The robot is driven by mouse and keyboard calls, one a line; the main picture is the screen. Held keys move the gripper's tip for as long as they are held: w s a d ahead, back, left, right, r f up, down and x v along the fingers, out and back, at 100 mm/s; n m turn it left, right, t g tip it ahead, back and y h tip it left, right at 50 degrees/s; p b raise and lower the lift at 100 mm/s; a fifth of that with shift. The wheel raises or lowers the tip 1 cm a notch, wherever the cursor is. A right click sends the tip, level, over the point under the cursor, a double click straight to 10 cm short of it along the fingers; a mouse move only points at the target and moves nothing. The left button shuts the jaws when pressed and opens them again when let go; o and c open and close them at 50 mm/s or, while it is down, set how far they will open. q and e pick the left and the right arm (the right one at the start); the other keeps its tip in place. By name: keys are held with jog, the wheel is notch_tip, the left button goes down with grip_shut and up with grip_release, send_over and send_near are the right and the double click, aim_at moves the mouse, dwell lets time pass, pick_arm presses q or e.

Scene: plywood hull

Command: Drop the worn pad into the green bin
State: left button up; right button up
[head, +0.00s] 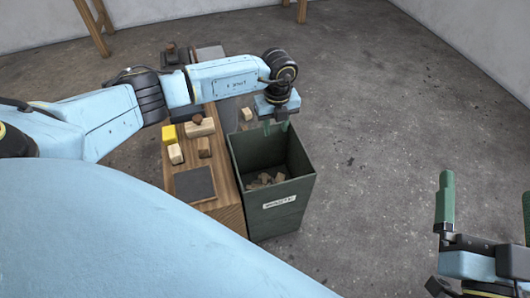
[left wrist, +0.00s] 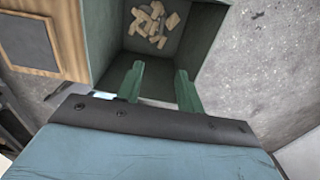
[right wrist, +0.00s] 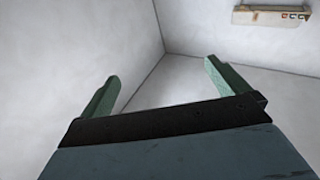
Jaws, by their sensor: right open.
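The green bin (head: 276,222) stands open on the floor against the bench's right side, with a white label on its front. Several tan and brown pieces (head: 265,181) lie on its floor, and they also show in the left wrist view (left wrist: 155,24). My left gripper (head: 277,128) is over the bin's far rim, pointing down. Its fingers (left wrist: 159,75) are apart with nothing between them. My right gripper (head: 486,200) is open and empty, away to the right of the bin. I cannot tell which piece is the worn pad.
Wooden legs (head: 92,25) stand at the back left. The concrete floor (head: 370,130) right of the bin is clear.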

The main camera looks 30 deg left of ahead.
pick_arm(q)
notch_tip(320, 180, up, 13)
jog(key=p, duration=0.5)
jog(key=shift+f, duration=0.15)
pick_arm(e)
jog(key=s+d+f+g+h, duration=0.2)
jog(key=s+d+f+g, duration=0.1)
jog(key=f+g, duration=0.3)
jog(key=s+d+f+g+h, duration=0.2)
jog(key=s+f+g, duration=0.4)
jog(key=f, duration=0.5)
jog(key=shift+s+d+m+g+h, duration=0.2)
jog(key=shift+d+m+g+h, duration=0.2)
jog(key=shift+d+g, duration=0.35)
pick_arm(q)
jog(key=shift+d, duration=0.1)
pick_arm(e)
jog(key=shift+a, duration=0.1)
